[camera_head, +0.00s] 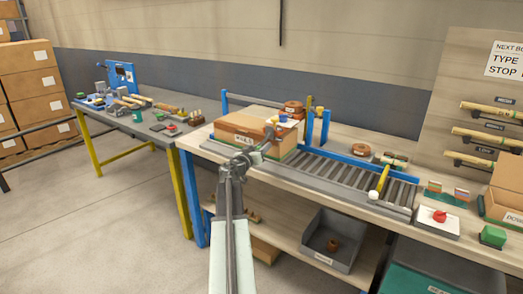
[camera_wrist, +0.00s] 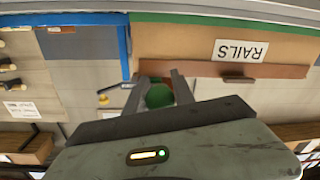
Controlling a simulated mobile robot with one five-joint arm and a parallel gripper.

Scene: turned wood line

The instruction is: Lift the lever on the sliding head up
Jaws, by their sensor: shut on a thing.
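My gripper (camera_head: 268,137) is at the front of the cardboard box marked RAILS (camera_head: 236,124). In the wrist view my gripper (camera_wrist: 164,88) has its two fingers on either side of a green ball (camera_wrist: 159,96) and is shut on it. What the ball is fixed to is hidden behind my gripper's body. A yellow lever-like bar (camera_head: 383,178) with a white knob (camera_head: 374,195) stands tilted at the right part of the roller bed, well apart from my gripper. I cannot tell for sure which part is the sliding head.
A roller bed (camera_head: 345,178) with blue rails runs along the bench to the right of the box. A red button (camera_head: 439,215) sits on the bench at the right. A grey bin (camera_head: 332,238) stands on the lower shelf. The floor at left is clear.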

